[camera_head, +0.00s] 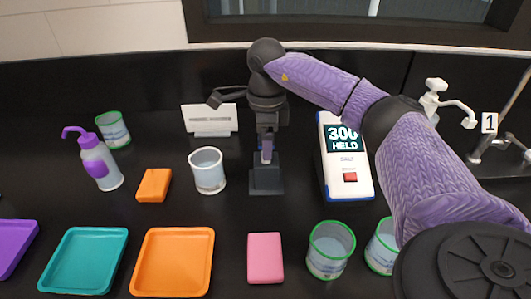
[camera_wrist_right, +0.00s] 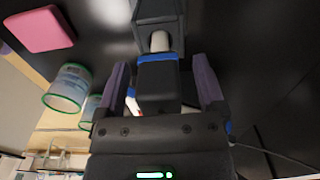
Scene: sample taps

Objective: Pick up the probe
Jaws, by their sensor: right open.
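The probe (camera_head: 266,155) stands upright in a dark holder (camera_head: 267,181) at the middle of the bench. My right gripper (camera_head: 267,138) points down over it from above. In the right wrist view the probe's dark body (camera_wrist_right: 158,82) with a blue band lies between the two fingers of the right gripper (camera_wrist_right: 159,70). The fingers are apart, with a gap visible on each side of the probe. The holder (camera_wrist_right: 159,12) is beyond the fingertips there. My left gripper is not in view.
A meter (camera_head: 346,165) reading "300 HELD" stands right of the holder. A beaker (camera_head: 207,172) is to its left, a white sign (camera_head: 210,119) behind. Green-rimmed cups (camera_head: 330,250), a pink block (camera_head: 265,258) and an orange tray (camera_head: 173,262) are in front.

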